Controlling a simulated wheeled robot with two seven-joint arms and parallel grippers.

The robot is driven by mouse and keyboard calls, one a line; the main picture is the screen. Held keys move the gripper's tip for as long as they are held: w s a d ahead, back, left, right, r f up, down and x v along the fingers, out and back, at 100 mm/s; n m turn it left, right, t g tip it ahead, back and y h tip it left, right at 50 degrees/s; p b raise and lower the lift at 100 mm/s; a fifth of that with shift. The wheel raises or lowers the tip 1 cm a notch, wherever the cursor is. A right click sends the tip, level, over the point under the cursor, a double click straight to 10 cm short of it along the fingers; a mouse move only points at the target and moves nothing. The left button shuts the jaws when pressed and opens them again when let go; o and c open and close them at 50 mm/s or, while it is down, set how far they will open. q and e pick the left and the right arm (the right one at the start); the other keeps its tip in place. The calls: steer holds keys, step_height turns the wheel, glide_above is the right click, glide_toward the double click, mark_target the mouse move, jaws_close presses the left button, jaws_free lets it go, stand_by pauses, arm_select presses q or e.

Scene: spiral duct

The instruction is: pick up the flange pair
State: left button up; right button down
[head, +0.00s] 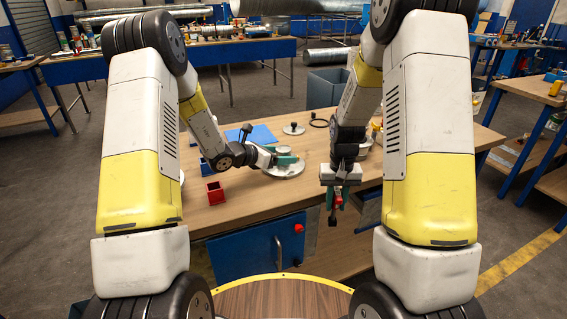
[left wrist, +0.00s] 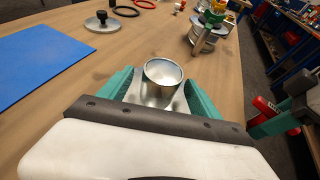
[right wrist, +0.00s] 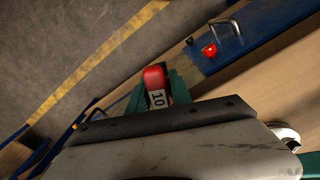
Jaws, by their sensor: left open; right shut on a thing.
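A silver flanged piece with a round collar, which looks like the flange pair (head: 290,170), lies on the wooden workbench. In the left wrist view its open collar (left wrist: 163,72) stands between the teal fingers of my left gripper (head: 287,159). That gripper is open around the collar; whether a finger touches it I cannot tell. Its lower part is partly hidden by the gripper. My right gripper (head: 337,199) is shut on a red item marked "10" (right wrist: 156,85) and hangs in front of the bench's front edge.
A red bin (head: 215,194) and a blue bin (head: 205,167) stand left on the bench. A blue mat (left wrist: 40,55), a knobbed disc (left wrist: 101,22) and a black ring (head: 319,123) lie behind. A metal stack (left wrist: 205,38) stands to the right. A blue cabinet front (head: 240,257) is below.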

mark_target(283, 149)
arm_select(q)
steer(key=shift+w+d+f, duration=0.2)
steer(key=shift+w+d, duration=0.1)
steer(key=shift+d, duration=0.05)
jaws_close()
steer(key=shift+r, duration=0.1)
steer(key=shift+r, duration=0.1)
step_height(283, 149, up, 10)
steer(key=shift+f, duration=0.1)
stand_by(0.3)
steer(key=shift+f, duration=0.15)
stand_by(0.4)
steer(key=shift+f, duration=4.25)
